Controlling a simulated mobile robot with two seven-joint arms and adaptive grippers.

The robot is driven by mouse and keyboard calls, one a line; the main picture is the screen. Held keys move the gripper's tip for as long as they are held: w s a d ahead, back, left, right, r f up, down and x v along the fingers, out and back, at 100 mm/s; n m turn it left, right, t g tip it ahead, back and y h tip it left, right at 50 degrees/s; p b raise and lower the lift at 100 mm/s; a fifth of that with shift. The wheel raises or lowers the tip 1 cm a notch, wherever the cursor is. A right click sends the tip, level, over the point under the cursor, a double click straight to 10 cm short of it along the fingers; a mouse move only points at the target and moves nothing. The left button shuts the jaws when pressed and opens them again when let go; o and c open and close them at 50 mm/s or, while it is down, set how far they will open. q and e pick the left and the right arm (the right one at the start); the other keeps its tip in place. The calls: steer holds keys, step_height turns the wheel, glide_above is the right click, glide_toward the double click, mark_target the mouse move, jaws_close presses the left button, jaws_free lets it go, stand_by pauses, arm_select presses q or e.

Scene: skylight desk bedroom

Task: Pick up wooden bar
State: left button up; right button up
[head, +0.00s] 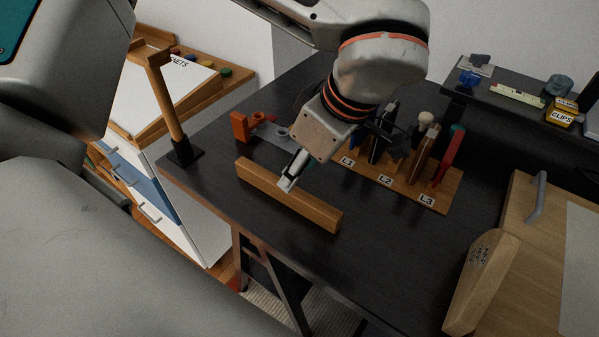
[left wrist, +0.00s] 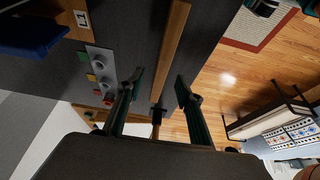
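The wooden bar (head: 311,208) is a long light-brown bar lying flat on the dark desk (head: 378,240), along its front edge. My left gripper (head: 289,182) is over the bar's middle, its fingers pointing down. In the left wrist view the wooden bar (left wrist: 174,42) runs lengthwise between the two spread fingers of my left gripper (left wrist: 160,80). A gap shows on both sides of the bar, so the gripper is open and empty. How far the fingertips are above the desk is hard to tell. My right gripper is not in view.
Behind the bar stands a wooden rack (head: 432,198) labelled L1, L2, L3, holding several upright tools. An orange part (head: 241,127) and a grey plate are left of it. A wooden post (head: 169,105) stands at the desk's left corner. The desk right of the bar is clear.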

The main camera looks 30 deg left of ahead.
mark_target(293, 191)
arm_select(q)
steer(key=x, duration=0.3)
steer(key=shift+s+f, duration=0.2)
steer(key=shift+s, duration=0.15)
steer(key=x, duration=0.4)
steer(key=shift+d+f+p, duration=0.1)
steer(key=shift+f+p, duration=0.15)
steer(key=shift+p, duration=0.05)
steer(key=shift+w, duration=0.1)
jaws_close()
